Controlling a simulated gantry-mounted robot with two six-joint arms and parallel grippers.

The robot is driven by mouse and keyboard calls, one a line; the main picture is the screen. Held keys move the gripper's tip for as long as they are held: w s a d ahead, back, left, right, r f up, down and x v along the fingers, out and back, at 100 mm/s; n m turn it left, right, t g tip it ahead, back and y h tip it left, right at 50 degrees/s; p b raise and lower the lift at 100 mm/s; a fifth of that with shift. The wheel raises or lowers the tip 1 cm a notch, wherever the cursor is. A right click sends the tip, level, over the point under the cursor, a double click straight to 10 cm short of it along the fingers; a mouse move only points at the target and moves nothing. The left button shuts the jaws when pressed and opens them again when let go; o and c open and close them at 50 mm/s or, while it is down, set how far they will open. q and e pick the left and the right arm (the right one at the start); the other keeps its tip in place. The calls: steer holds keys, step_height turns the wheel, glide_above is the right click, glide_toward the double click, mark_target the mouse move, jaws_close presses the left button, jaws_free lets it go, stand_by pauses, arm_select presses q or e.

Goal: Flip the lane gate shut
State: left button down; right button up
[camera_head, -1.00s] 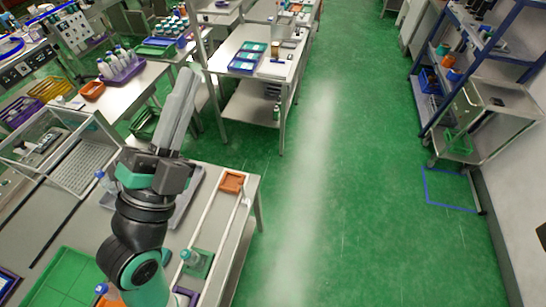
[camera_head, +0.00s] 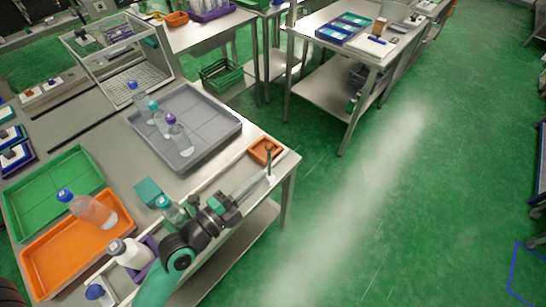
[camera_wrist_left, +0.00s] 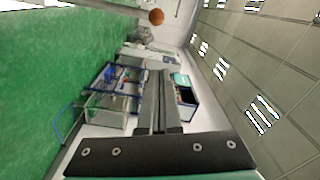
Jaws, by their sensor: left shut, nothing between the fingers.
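My left gripper (camera_head: 264,179) is shut and empty in the head view. Its fingers point toward the front right corner of the table, by a small upright post (camera_head: 268,158). In the left wrist view the closed fingers (camera_wrist_left: 158,105) show nothing between them. A brown-orange ball (camera_wrist_left: 156,17) at the end of a pale bar (camera_wrist_left: 110,7) shows beyond them. I cannot tell for certain whether this bar or the post is the lane gate, or how the gate stands. The lane's pale rail (camera_head: 215,178) runs along the table toward the corner, partly hidden by my gripper. My right gripper is not in view.
A small orange tray (camera_head: 265,143) sits by the corner. A grey tray (camera_head: 225,122) holds several bottles behind the lane. A teal-capped bottle (camera_head: 171,208), a teal block (camera_head: 148,192), a green tray (camera_head: 85,165) and an orange tray (camera_head: 40,262) are left of my gripper.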

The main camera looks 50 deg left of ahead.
arm_select(q)
steer(key=b, duration=0.2)
glide_above(269, 161)
steer(key=s+d, duration=0.1)
steer(key=d, duration=0.1)
steer(key=f, duration=0.1)
steer(key=shift+d, duration=0.1)
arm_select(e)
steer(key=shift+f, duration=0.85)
